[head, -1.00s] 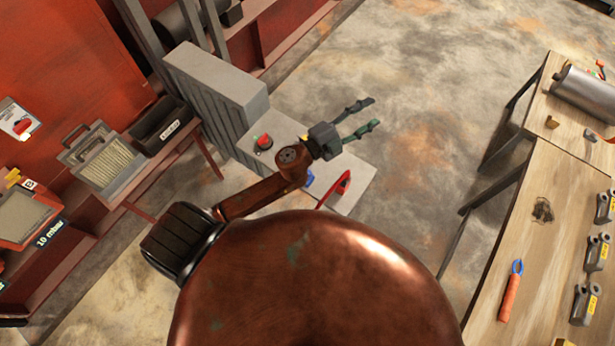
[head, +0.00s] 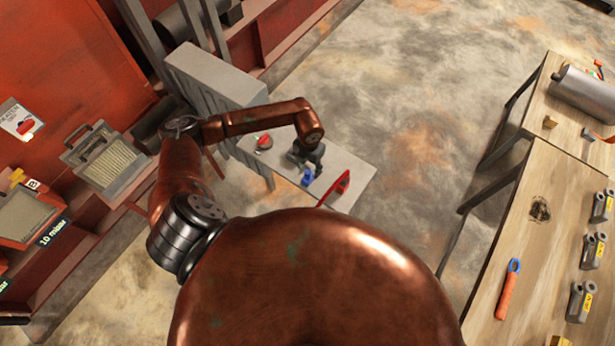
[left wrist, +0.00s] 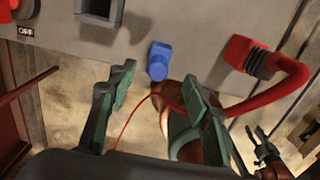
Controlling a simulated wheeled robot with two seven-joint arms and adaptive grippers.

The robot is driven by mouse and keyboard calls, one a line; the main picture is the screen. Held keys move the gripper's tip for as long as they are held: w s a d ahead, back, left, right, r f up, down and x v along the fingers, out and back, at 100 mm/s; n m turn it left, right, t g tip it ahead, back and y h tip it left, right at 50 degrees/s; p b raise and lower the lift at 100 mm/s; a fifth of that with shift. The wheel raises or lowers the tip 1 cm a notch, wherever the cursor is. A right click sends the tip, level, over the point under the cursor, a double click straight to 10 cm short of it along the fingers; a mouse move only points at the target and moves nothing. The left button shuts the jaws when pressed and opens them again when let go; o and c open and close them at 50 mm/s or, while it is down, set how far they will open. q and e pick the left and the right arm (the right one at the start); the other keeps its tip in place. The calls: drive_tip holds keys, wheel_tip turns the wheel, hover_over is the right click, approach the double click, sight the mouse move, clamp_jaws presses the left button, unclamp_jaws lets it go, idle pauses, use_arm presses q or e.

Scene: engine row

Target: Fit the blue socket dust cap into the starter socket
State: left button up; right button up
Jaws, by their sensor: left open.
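The blue dust cap (head: 307,178) stands on the grey bench top, left of a red handle-like part. It also shows in the left wrist view (left wrist: 159,62). My left gripper (head: 306,158) is over the bench beside the cap, pointing down. In the left wrist view its green fingers (left wrist: 157,82) are open and empty, with the cap beyond the fingertips, roughly between them. A dark square opening (left wrist: 96,10) in a grey block may be the starter socket; I cannot tell surely. What seems to be my right gripper (left wrist: 266,146) is small at lower right.
A red connector with a thick red cable (left wrist: 246,55) sits right of the cap. A red knob (head: 264,142) is on the bench (head: 345,160). A tall grey ribbed unit (head: 215,80) stands behind. Wooden tables (head: 540,200) are at right, across open floor.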

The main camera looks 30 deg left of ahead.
sight(308, 172)
use_arm(q)
wheel_tip(308, 172, down, 5)
drive_tip(key=shift+s+a+f+p, duration=0.1)
drive_tip(key=shift+a+p, duration=0.05)
drive_tip(key=shift+p, duration=0.95)
drive_tip(key=shift+f, duration=0.35)
drive_tip(key=shift+c, duration=0.3)
drive_tip(key=c, duration=0.5)
clamp_jaws()
drive_tip(key=shift+r, duration=0.1)
